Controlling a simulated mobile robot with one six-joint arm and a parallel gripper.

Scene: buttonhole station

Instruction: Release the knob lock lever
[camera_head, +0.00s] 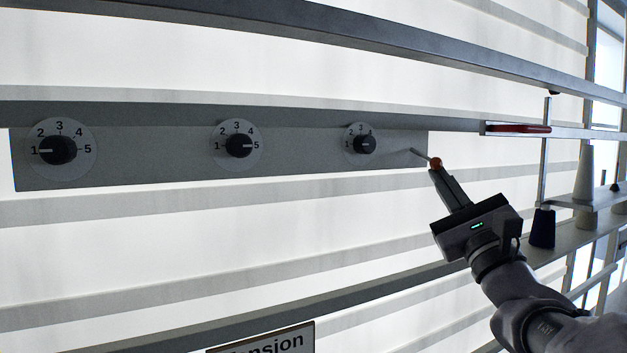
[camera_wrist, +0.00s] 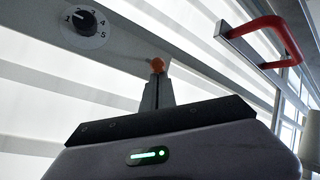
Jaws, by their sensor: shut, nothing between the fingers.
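The knob lock lever is a thin metal rod with an orange ball end (camera_head: 436,163), at the right end of the grey panel (camera_head: 300,165). My gripper (camera_head: 437,172) is shut, with its fingertips right at the ball from below. In the wrist view the ball (camera_wrist: 157,64) shows just beyond the fingertips (camera_wrist: 156,75); whether they touch it I cannot tell. Three black knobs with dials numbered 1 to 5 sit on the panel: a left knob (camera_head: 58,150), a middle knob (camera_head: 239,146) and a right knob (camera_head: 363,144). One knob (camera_wrist: 86,22) also shows in the wrist view.
A red handle (camera_head: 520,128) sits on a rail right of the panel, and it looms at the upper right in the wrist view (camera_wrist: 275,35). Thread cones (camera_head: 585,180) and a dark blue spool (camera_head: 542,228) stand at the right. A "Tension" sign (camera_head: 265,342) is below. Space below the panel looks clear.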

